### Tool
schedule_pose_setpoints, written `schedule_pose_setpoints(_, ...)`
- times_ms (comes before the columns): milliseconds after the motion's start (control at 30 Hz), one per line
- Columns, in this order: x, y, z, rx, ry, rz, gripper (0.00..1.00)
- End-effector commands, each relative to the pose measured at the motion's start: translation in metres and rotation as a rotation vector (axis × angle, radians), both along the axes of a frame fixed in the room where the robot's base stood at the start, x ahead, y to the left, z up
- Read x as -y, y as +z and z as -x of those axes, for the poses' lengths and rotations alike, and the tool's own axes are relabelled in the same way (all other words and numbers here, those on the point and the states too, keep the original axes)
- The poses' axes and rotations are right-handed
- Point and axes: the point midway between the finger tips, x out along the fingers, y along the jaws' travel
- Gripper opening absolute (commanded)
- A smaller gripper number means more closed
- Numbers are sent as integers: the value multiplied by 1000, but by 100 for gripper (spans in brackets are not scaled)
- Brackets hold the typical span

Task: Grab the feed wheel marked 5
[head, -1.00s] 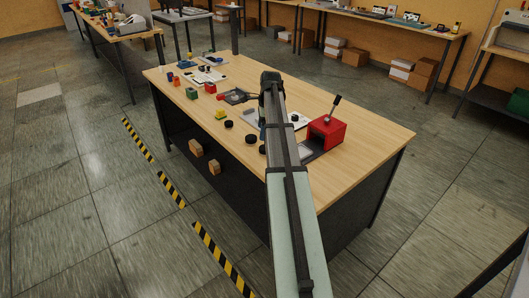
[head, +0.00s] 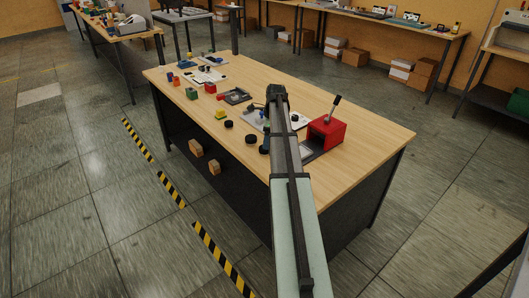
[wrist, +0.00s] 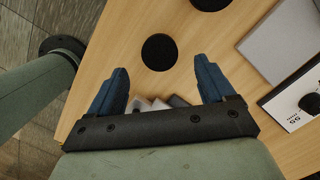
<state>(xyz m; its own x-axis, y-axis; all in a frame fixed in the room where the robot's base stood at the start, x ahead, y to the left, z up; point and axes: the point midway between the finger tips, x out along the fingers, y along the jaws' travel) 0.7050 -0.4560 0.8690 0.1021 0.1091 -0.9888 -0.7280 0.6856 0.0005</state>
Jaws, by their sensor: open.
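Black round wheels lie on the wooden bench in the head view, one (head: 228,124) left of another (head: 251,139); no number is legible on them. In the wrist view one black wheel (wrist: 159,52) lies flat on the wood, just beyond and between my fingertips. A second (wrist: 210,3) is cut by the top edge, and a third dark round piece (wrist: 310,102) sits on a white card at the right. My gripper (wrist: 161,68) is open, its two blue fingers apart and nothing held. In the head view my arm hides its fingers.
A red box with a lever (head: 326,132) stands right of my arm. A grey block (wrist: 285,40) and the white card (wrist: 292,118) lie right of my fingers. Small coloured blocks, including a green one (head: 191,93), lie at the bench's far left. The bench's right part is clear.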

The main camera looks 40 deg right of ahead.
Motion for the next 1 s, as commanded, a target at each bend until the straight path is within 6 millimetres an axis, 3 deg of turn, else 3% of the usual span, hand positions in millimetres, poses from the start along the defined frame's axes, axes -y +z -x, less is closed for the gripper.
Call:
schedule_pose_setpoints(433, -7, -45, -6, -1, 0, -1, 82)
schedule_pose_setpoints(700, -7, -50, -7, 0, 0, 0, 82)
schedule_pose_setpoints(1000, -7, -50, -7, 0, 0, 0, 55)
